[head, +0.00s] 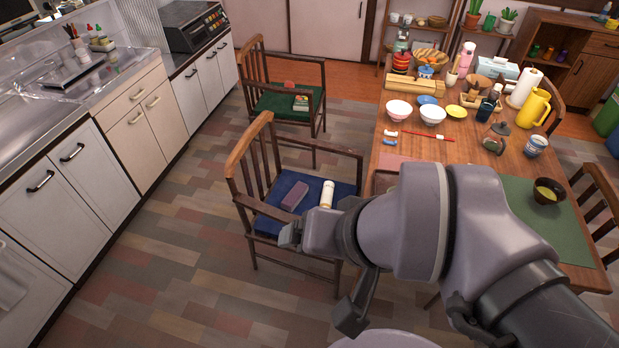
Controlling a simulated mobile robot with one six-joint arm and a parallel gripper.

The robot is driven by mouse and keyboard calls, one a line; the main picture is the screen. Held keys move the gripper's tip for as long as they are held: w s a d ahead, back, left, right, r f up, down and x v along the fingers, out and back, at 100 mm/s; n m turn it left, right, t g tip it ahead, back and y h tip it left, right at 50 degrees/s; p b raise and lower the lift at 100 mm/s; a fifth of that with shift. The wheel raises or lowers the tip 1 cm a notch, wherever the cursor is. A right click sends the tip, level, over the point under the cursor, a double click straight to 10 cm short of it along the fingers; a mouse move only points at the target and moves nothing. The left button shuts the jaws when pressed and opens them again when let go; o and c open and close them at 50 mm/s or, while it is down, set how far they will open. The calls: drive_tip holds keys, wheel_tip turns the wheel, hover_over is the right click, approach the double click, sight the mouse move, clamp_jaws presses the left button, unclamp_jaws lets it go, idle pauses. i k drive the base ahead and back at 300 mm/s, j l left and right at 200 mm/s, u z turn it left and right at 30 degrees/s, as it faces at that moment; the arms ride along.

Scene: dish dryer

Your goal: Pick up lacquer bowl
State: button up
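A dark lacquer bowl (549,191) with something yellowish inside stands upright on the green mat (548,226) at the right of the wooden table. My gripper (320,275) is left of the table, in front of the chair with the blue seat and well apart from the bowl. Its two fingers are spread apart, and nothing shows between them. My arm crosses the front of the table and hides part of the tabletop between the gripper and the bowl.
Chairs with blue (308,214) and green seats (276,107) flank the table. Open floor lies before the counter.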

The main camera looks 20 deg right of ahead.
sight(547, 191)
drive_tip(key=z, duration=2.15)
drive_tip(key=i+l+u, duration=1.05)
drive_tip(key=l+u, duration=0.2)
drive_tip(key=i+l+u, duration=0.1)
drive_tip(key=l+u, duration=0.25)
drive_tip(key=l, duration=0.15)
